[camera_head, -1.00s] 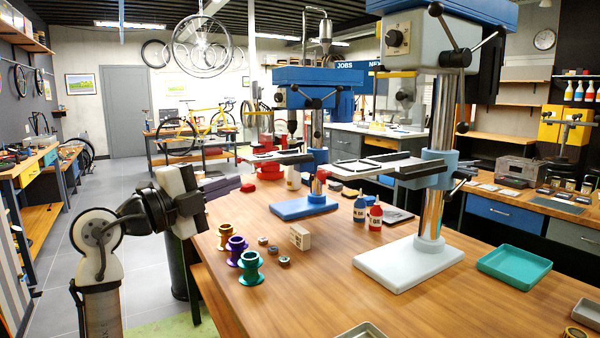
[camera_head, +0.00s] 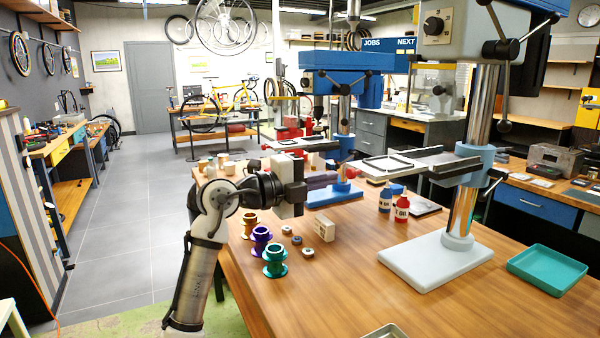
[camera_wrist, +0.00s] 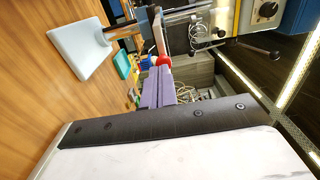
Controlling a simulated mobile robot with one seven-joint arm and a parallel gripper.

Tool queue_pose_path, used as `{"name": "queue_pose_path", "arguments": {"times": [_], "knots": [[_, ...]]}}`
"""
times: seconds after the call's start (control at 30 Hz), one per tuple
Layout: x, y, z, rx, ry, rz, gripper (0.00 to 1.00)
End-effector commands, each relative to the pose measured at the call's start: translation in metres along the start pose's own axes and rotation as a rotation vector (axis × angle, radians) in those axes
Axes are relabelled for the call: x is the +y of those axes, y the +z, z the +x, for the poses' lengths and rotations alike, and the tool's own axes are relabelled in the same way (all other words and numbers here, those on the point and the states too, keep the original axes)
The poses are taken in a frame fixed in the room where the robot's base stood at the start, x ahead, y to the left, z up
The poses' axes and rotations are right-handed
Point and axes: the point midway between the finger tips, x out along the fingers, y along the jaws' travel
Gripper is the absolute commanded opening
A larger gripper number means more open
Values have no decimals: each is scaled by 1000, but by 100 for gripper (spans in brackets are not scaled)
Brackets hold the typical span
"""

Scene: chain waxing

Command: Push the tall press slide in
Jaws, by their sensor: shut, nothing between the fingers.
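The tall press (camera_head: 466,200) has a grey head, a steel column and a pale base. Its slide (camera_head: 385,164), a light plate between dark rails, sticks out to the left at mid-height. My gripper (camera_head: 348,173) has purple fingers with red tips, shut and empty, pointing right toward the slide's left end. In the wrist view, the closed fingertips (camera_wrist: 163,61) lie ahead of a pale bar that seems to be the slide (camera_wrist: 159,34); whether they touch cannot be told. The press base (camera_wrist: 82,50) also shows there.
A shorter blue press (camera_head: 345,80) stands behind the gripper. Spools (camera_head: 275,260), a small box (camera_head: 324,229) and bottles (camera_head: 401,206) stand on the wooden table below. A teal tray (camera_head: 546,270) lies right of the press base. The front of the table is mostly clear.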

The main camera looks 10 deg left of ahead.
Motion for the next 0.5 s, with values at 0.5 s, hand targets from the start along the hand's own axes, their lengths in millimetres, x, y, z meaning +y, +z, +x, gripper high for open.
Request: {"name": "queue_pose_path", "arguments": {"times": [0.5], "knots": [[1, 0, 21, -1, 0, 0, 0]]}}
